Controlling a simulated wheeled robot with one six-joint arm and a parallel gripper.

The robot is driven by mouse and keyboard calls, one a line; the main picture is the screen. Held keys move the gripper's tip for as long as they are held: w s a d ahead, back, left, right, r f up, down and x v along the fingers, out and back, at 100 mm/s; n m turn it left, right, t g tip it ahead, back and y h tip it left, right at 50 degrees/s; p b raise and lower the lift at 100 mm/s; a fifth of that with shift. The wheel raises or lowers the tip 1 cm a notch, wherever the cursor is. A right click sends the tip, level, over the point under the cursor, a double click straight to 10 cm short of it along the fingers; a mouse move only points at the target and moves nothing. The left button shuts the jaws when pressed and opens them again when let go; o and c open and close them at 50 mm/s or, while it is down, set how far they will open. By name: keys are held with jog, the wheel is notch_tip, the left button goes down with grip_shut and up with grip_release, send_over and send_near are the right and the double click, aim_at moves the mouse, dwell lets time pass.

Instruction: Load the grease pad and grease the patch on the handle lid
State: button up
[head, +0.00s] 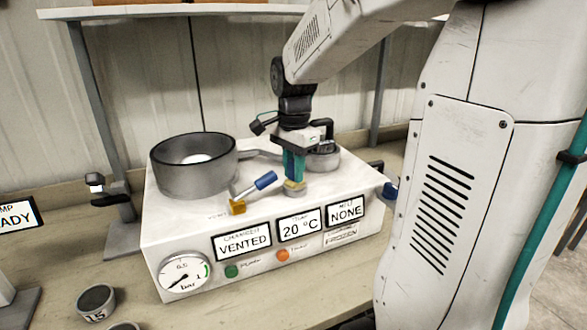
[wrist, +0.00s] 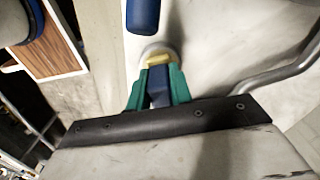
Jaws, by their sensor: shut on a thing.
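My gripper (head: 294,174) points down over the top of the white machine, its green fingers shut on the grease pad. In the wrist view the fingers (wrist: 157,82) close around the pad's blue grip, and its yellow pad (wrist: 157,61) sticks out beyond them. The yellow end is at a small pale round dish (wrist: 155,48) on the machine top; I cannot tell whether they touch. The handle lid (head: 325,160), grey and round with a black handle, stands just behind and right of my gripper, partly hidden by it. Its patch cannot be made out.
An open grey chamber (head: 180,167) stands on the machine's left. A blue-handled brass valve lever (head: 264,181) lies left of my gripper; its blue handle also shows in the wrist view (wrist: 143,15). The machine front (head: 203,250) carries a gauge and signs. Small cups (head: 96,301) stand at front left.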

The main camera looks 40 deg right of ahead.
jog(key=shift+r, duration=3.4)
